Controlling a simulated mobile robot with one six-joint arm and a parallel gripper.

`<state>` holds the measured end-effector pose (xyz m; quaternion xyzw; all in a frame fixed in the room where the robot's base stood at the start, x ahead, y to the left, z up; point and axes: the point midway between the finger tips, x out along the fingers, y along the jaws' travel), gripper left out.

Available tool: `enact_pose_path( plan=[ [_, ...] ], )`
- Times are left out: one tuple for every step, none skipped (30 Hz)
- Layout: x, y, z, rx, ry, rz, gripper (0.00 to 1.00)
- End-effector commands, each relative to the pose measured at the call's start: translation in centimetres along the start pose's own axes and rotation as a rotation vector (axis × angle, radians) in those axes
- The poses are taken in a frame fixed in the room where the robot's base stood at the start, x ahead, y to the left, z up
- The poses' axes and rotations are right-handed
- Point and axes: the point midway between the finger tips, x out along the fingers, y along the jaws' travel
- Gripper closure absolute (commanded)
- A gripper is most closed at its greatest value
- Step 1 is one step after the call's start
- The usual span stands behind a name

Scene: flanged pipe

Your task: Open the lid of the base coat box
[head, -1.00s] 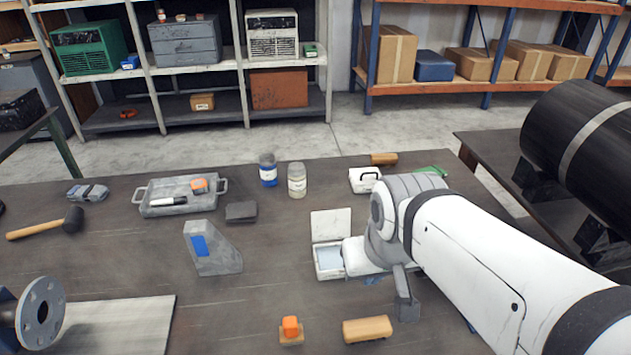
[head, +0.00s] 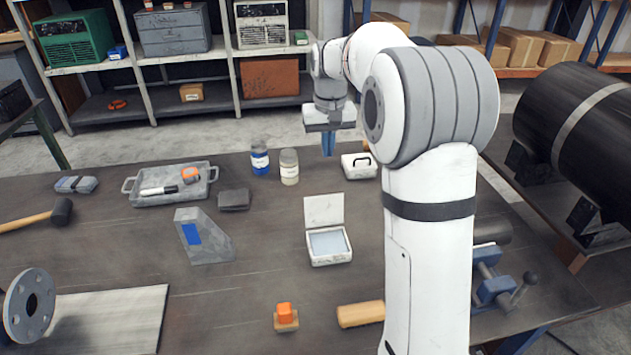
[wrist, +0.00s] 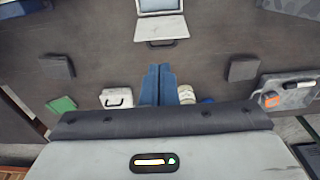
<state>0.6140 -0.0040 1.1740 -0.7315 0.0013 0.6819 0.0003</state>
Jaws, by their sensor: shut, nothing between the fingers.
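A small white box (head: 329,259) stands mid-table with its lid (head: 323,210) raised, showing a pale blue-grey inside. I take it for the base coat box; no label is readable. It also shows at the top of the wrist view, its open lid (wrist: 160,27) cut near the frame edge. My gripper (head: 328,146) is up near the table's far edge, pointing down, behind the box and apart from it. Its blue fingers (wrist: 157,88) are together, with nothing held.
A white case with a black handle (head: 359,166) and two jars (head: 260,158) (head: 289,167) stand close to my gripper. A grey tray (head: 171,186), a dark block (head: 234,200) and a grey wedge (head: 203,238) lie left. A wooden block (head: 360,314) lies in front.

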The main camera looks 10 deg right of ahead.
Motion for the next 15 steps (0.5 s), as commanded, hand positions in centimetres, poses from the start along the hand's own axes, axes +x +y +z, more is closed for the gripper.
enact_pose_path(
  plan=[
    [1.6,0.0,-1.9,0.000,-0.017,0.000,1.00],
    [2.2,0.0,-2.8,0.000,-0.026,0.000,1.00],
    [3.1,0.0,-4.0,0.000,-0.035,0.000,1.00],
    [3.8,0.0,-4.8,0.000,-0.043,-0.001,1.00],
    [4.5,0.0,-5.5,0.000,-0.050,-0.001,1.00],
    [5.5,-0.1,-6.5,0.000,-0.060,-0.001,1.00],
    [6.1,-0.1,-7.1,0.001,-0.066,-0.001,1.00],
    [6.7,-0.1,-7.7,0.001,-0.072,-0.001,1.00],
    [7.4,-0.1,-8.3,0.001,-0.078,-0.001,1.00],
    [7.9,-0.1,-8.8,0.001,-0.082,-0.001,1.00],
    [8.4,-0.1,-9.1,0.001,-0.087,-0.001,1.00],
    [8.9,-0.1,-9.5,0.001,-0.092,-0.001,1.00],
    [9.2,-0.1,-9.8,0.001,-0.094,-0.001,1.00],
    [9.4,-0.1,-9.9,0.001,-0.096,-0.001,1.00],
    [9.7,-0.1,-10.1,0.001,-0.098,-0.001,1.00]
  ],
)
